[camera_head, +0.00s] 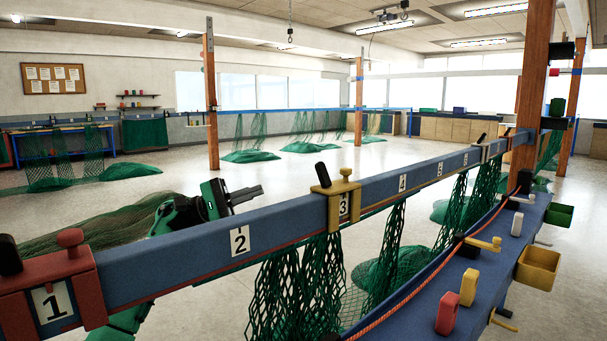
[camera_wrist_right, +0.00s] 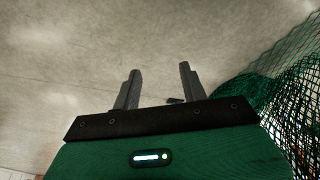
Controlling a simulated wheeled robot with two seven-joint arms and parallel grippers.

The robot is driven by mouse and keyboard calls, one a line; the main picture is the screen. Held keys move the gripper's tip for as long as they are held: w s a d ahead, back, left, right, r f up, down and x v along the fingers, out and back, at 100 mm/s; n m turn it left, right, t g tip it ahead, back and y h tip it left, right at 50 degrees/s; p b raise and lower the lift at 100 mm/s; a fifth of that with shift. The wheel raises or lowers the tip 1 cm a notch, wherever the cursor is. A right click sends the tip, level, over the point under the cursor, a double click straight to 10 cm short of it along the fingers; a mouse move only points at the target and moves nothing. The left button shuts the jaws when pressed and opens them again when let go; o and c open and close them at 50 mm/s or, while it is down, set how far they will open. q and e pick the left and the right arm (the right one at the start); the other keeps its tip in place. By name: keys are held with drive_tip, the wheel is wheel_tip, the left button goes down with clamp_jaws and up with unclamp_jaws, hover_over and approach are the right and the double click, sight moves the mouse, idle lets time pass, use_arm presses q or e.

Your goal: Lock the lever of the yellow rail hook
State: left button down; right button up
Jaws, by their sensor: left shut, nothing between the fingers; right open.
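The yellow rail hook (camera_head: 335,205) sits over the blue rail at the plate numbered 3. Its black-gripped lever (camera_head: 323,175) stands up from the top, tilted slightly left, and a yellow knob (camera_head: 346,174) is beside it. My left gripper (camera_head: 257,191) is shut and empty. It appears just above the rail's top edge near plate 2, to the left of the yellow hook and apart from it. My right gripper (camera_wrist_right: 158,88) is open and empty in the right wrist view, over bare floor. It is not seen in the head view.
A red rail hook (camera_head: 65,275) with plate 1 sits at the left end of the rail. Green netting (camera_head: 300,285) hangs below the rail. A blue bench (camera_head: 480,270) at right holds red, yellow and white pieces. Netting (camera_wrist_right: 290,100) is right of my right gripper.

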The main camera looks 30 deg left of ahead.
sight(323, 175)
use_arm(q)
drive_tip(key=s+d+r+p+x, duration=0.1)
drive_tip(key=s+p+x, duration=0.1)
drive_tip(key=x, duration=1)
drive_tip(key=shift+d+p, duration=0.25)
drive_tip(key=shift+p, duration=0.55)
use_arm(e)
wheel_tip(323, 175, down, 8)
drive_tip(key=s, duration=0.1)
drive_tip(key=shift+s+f+g, duration=0.15)
drive_tip(key=shift+f+g, duration=0.05)
drive_tip(key=shift+g, duration=0.2)
use_arm(q)
drive_tip(key=shift+s+r, duration=0.1)
use_arm(e)
drive_tip(key=shift+d, duration=0.1)
